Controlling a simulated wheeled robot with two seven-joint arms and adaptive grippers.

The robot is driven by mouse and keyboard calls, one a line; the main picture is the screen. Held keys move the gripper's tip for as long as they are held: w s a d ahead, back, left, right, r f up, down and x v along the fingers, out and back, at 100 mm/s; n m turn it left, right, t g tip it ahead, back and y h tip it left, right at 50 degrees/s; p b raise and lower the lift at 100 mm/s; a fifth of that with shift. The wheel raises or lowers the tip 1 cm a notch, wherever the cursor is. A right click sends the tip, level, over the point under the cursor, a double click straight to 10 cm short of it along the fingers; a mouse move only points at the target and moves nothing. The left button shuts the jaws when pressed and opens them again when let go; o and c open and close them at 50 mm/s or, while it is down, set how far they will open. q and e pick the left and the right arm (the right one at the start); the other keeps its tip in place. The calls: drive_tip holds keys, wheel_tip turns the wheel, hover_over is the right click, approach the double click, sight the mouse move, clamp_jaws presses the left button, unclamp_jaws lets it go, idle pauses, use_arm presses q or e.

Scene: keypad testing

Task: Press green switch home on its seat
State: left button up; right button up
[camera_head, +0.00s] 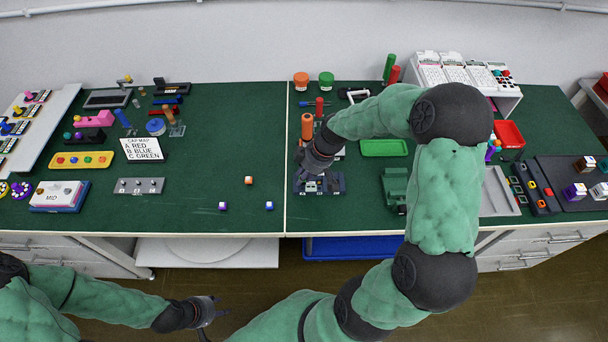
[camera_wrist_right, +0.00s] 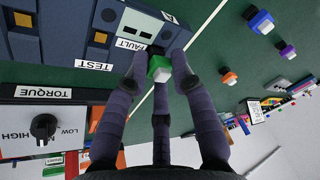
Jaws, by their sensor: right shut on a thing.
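The green switch (camera_wrist_right: 159,68), with a white part on it, sits between the fingertips of my right gripper (camera_wrist_right: 158,65) in the right wrist view. The gripper is shut on it. It is at the edge of a dark blue-grey panel (camera_wrist_right: 75,25) labelled FAULT and TEST. The fingers hide the lower side of the switch, so I cannot tell whether it touches its seat. In the head view my right gripper (camera_head: 314,168) is over the same panel (camera_head: 334,186), and the switch is hidden there. My left gripper (camera_head: 212,312) is empty and open in front of the bench.
A TORQUE box with a black knob (camera_wrist_right: 43,127) stands close to the gripper. Small orange (camera_head: 249,180), purple (camera_head: 222,206) and blue (camera_head: 269,206) cubes lie on the green bench. A green tray (camera_head: 384,148) is to the right. The bench middle-left is mostly clear.

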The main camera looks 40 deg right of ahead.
drive_tip(key=shift+f, duration=0.1)
drive_tip(key=o, duration=0.9)
drive_tip(key=v, duration=1.2)
